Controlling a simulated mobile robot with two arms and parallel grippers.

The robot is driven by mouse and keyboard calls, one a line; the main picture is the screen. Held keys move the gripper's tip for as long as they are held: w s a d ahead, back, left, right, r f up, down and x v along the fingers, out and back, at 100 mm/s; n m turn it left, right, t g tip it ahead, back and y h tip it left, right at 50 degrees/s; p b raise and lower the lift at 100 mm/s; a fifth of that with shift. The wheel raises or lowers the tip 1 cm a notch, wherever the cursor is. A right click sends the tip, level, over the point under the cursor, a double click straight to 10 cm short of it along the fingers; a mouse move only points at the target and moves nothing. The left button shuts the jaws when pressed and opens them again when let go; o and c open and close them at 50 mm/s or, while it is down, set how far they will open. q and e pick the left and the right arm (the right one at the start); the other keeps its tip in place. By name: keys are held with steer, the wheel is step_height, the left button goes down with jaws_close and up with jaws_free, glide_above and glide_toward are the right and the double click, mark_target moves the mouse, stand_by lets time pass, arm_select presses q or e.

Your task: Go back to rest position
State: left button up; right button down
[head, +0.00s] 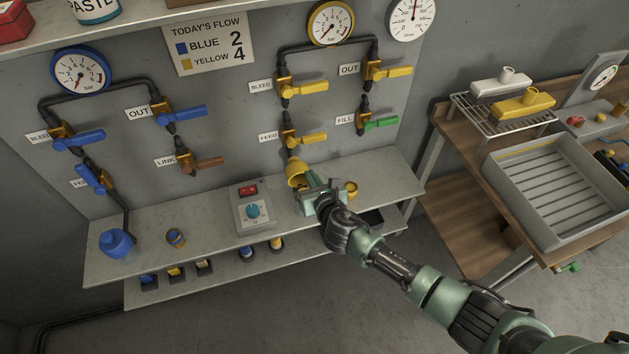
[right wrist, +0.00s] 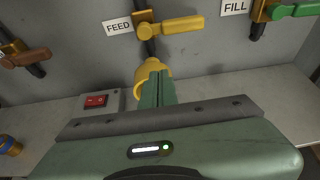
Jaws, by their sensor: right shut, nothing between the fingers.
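My right gripper (head: 307,187) reaches in from the lower right and is at the shelf, just in front of the yellow cup-like piece (head: 296,172) under the yellow feed pipe. In the right wrist view its green fingers (right wrist: 157,90) are together with nothing between them. The yellow piece (right wrist: 150,68) stands right behind the fingertips there and is partly hidden by them; I cannot tell whether they touch. My left gripper is not in view.
The wall panel carries blue valves (head: 88,140), yellow valves (head: 305,87) and a green fill valve (head: 381,123). A control box (head: 252,206) stands on the shelf (head: 205,250) left of my gripper. A wooden bench (head: 470,190) with a grey tray (head: 545,229) is at right.

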steer(key=shift+v, duration=2.3)
steer(key=s+d+f+m+g+h+b, duration=0.1)
steer(key=s+d+f+m+g, duration=0.1)
steer(key=s+d+f+m, duration=0.6)
steer(key=s+d+f+m+g+h+b, duration=0.1)
steer(key=s+d+f+m+g+b, duration=0.3)
steer(key=f, duration=0.9)
steer(key=s+d+f+m+h+p, duration=0.1)
steer(key=s+d+f+m, duration=0.25)
steer(key=f+m, duration=0.5)
steer(key=s+d+f+m+g+b, duration=0.1)
steer(key=s+f+m, duration=0.4)
steer(key=s, duration=0.6)
steer(key=s+d+f+m+g+b, duration=0.1)
steer(key=s+d+f+m+g, duration=0.2)
steer(key=s, duration=0.9)
steer(key=s+d+f+m+g+h, duration=0.1)
steer(key=s+d+f+m+g, duration=0.1)
steer(key=s+f+m, duration=0.6)
steer(key=s+d+f, duration=0.1)
steer(key=s+f, duration=0.1)
steer(key=s, duration=0.1)
steer(key=shift+s+d+m+b, duration=0.25)
steer(key=shift+m+b, duration=0.1)
steer(key=shift+b, duration=0.05)
